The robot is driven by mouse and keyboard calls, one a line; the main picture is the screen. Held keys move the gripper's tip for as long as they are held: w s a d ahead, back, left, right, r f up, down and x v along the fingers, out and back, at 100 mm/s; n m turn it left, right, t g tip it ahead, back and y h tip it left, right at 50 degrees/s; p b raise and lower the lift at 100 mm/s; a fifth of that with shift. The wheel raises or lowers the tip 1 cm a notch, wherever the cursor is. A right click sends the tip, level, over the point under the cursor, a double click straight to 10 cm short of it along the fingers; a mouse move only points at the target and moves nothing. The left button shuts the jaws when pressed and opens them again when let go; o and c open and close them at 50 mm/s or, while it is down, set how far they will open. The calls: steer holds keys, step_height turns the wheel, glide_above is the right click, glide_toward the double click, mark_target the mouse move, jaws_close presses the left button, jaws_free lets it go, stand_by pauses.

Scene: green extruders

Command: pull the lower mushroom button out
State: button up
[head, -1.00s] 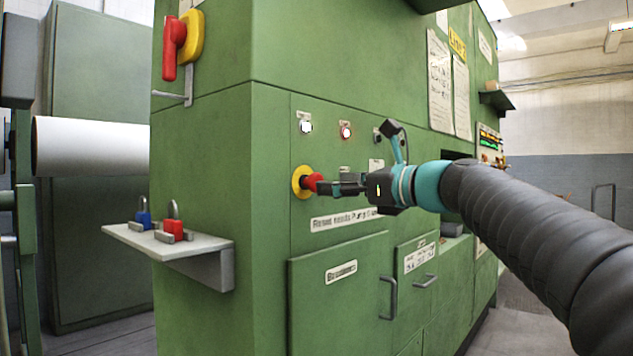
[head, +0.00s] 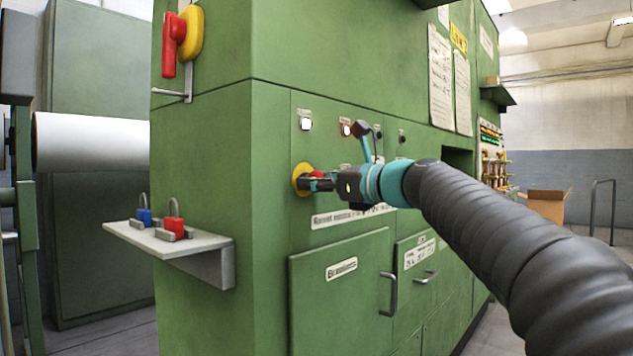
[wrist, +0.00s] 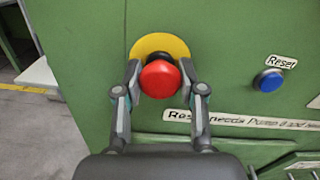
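The lower mushroom button is red on a yellow round plate (wrist: 172,42) on the green cabinet front. Its red head (wrist: 160,80) shows between my fingers in the wrist view. In the head view the button (head: 317,174) is partly hidden behind my fingers. My gripper (head: 316,185) is at the button, with its fingers pointing at the panel. In the wrist view my gripper (wrist: 160,69) is open, with one fingertip close on each side of the red head. I cannot tell whether either fingertip touches it.
A blue reset button (wrist: 268,80) is right of the mushroom button. A white label strip (head: 345,217) is below it. A shelf (head: 190,244) with red and blue padlocks juts out at the left. A red and yellow switch (head: 183,38) is higher up. Door handles (head: 388,296) protrude below.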

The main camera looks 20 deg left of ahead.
jaws_close()
steer(key=shift+s+d, duration=0.25)
steer(key=shift+d, duration=0.15)
steer(key=o, duration=1.1)
jaws_free()
steer(key=shift+d, duration=0.1)
steer(key=shift+o, duration=0.2)
steer(key=shift+d, duration=0.1)
steer(key=v, duration=1.1)
steer(key=shift+s+d, duration=0.15)
steer(key=shift+d, duration=0.25)
